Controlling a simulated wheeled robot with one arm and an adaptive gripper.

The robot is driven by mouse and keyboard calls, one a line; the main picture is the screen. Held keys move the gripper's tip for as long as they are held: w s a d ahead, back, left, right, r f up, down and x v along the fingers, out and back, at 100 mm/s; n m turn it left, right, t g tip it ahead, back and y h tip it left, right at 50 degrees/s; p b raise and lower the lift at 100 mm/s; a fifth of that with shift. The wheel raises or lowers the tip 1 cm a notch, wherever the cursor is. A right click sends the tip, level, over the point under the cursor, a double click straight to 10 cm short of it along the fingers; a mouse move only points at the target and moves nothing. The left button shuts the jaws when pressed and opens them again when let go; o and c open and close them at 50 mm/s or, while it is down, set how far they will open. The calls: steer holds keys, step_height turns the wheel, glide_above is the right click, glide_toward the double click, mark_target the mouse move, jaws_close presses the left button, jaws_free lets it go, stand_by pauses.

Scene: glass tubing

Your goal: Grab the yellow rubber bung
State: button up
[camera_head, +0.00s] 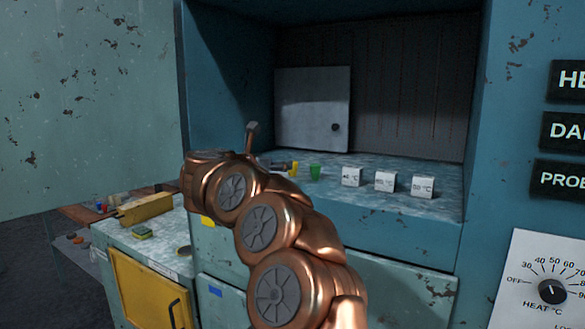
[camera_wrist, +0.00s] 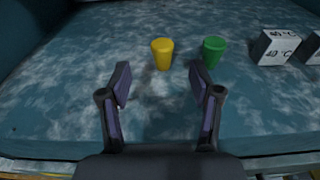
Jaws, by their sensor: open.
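The yellow rubber bung (camera_wrist: 162,54) stands on the blue-grey shelf, wide end up, in the wrist view. In the head view only part of the yellow bung (camera_head: 294,168) shows beside my arm. My gripper (camera_wrist: 161,86) is open and empty. Its two fingers point toward the bung, which lies ahead of the fingertips and between their lines, with a gap left before it. In the head view my arm hides most of the gripper, though part of one finger (camera_head: 251,134) shows.
A green bung (camera_wrist: 213,50) stands just right of the yellow one, close to the right finger's line. White temperature-marked blocks (camera_wrist: 275,47) stand further right. A grey panel (camera_head: 312,110) is at the back of the alcove. The shelf left of the yellow bung is clear.

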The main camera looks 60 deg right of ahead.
steer(key=shift+d+f, duration=0.1)
steer(key=shift+d, duration=0.6)
steer(key=shift+s+d+f+p, duration=0.1)
steer(key=shift+d+f+p, duration=0.1)
steer(key=shift+d+p, duration=0.6)
steer(key=shift+d+f+p, duration=0.15)
steer(key=shift+d+p, duration=0.35)
steer(key=shift+d, duration=0.5)
steer(key=shift+d+f, duration=0.2)
steer(key=shift+d, duration=0.5)
steer(key=c, duration=0.9)
steer(key=shift+r, duration=0.1)
steer(key=shift+c, duration=0.2)
